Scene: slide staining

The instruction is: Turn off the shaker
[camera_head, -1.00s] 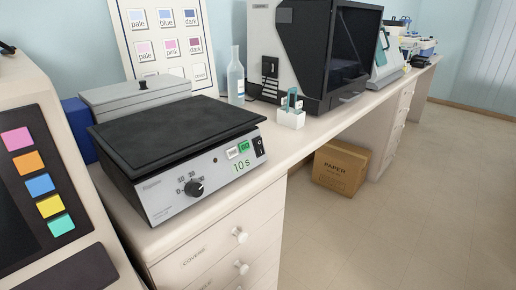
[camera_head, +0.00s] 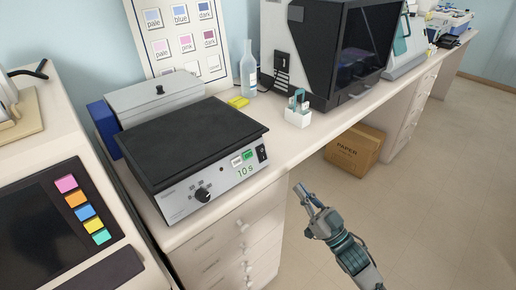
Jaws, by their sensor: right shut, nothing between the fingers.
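The shaker (camera_head: 194,143) stands on the bench, with a flat black top and a silver front panel. Its front has a black dial (camera_head: 203,195) at the left, a green-lit display (camera_head: 247,155) reading "GO", the text "10 s", and a black rocker switch (camera_head: 262,153) at the right end. My right gripper (camera_head: 303,191) is shut and empty. My left gripper is not in view.
A white slide holder (camera_head: 298,113) and a clear bottle (camera_head: 248,70) stand behind and right of the shaker. A large dark-fronted machine (camera_head: 350,60) is farther right. A machine with coloured buttons (camera_head: 60,235) is at left. A cardboard box (camera_head: 354,150) sits under the bench.

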